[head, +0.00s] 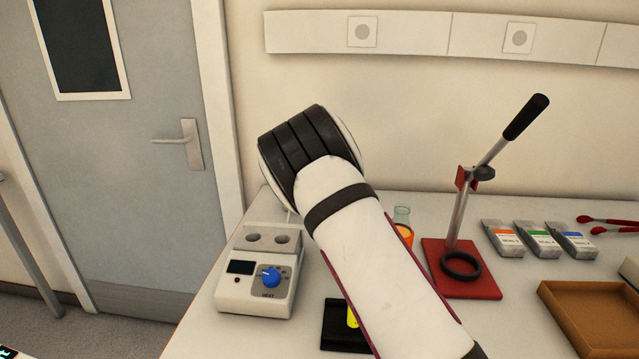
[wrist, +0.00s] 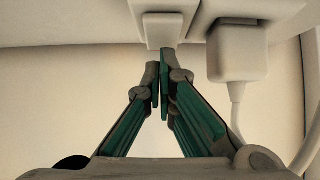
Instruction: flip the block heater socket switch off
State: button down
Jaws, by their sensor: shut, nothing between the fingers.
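The block heater (head: 256,296), a white box with a blue knob (head: 271,276) and two round wells, stands at the left of the bench. My gripper (wrist: 160,72) is shut and empty in the wrist view; my arm hides it in the head view. Just beyond its fingertips is a white protruding block (wrist: 163,30), apparently the socket switch. I cannot tell whether the fingertips touch it, or its on or off position. To its right is a white plug (wrist: 238,52) with a cable (wrist: 238,115). The head view does not show this socket.
A wall rail (head: 410,33) with round outlets runs along the back. A red-based stand (head: 462,281) with a black-handled lever, several small packets (head: 536,240) and a brown tray (head: 590,318) are at the right. A black item (head: 338,332) lies beside my arm.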

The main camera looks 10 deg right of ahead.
jog(key=shift+w+f, duration=0.1)
jog(key=shift+w+d+f+g+b, duration=0.1)
jog(key=shift+w+f+g+b, duration=0.2)
jog(key=shift+b, duration=0.75)
jog(key=shift+s+f, duration=0.1)
jog(key=shift+s, duration=0.2)
jog(key=shift+s+a+p, duration=0.2)
jog(key=shift+s+p, duration=0.15)
jog(key=shift+s+a, duration=0.1)
jog(key=shift+s, duration=0.25)
jog(key=shift+f, duration=0.1)
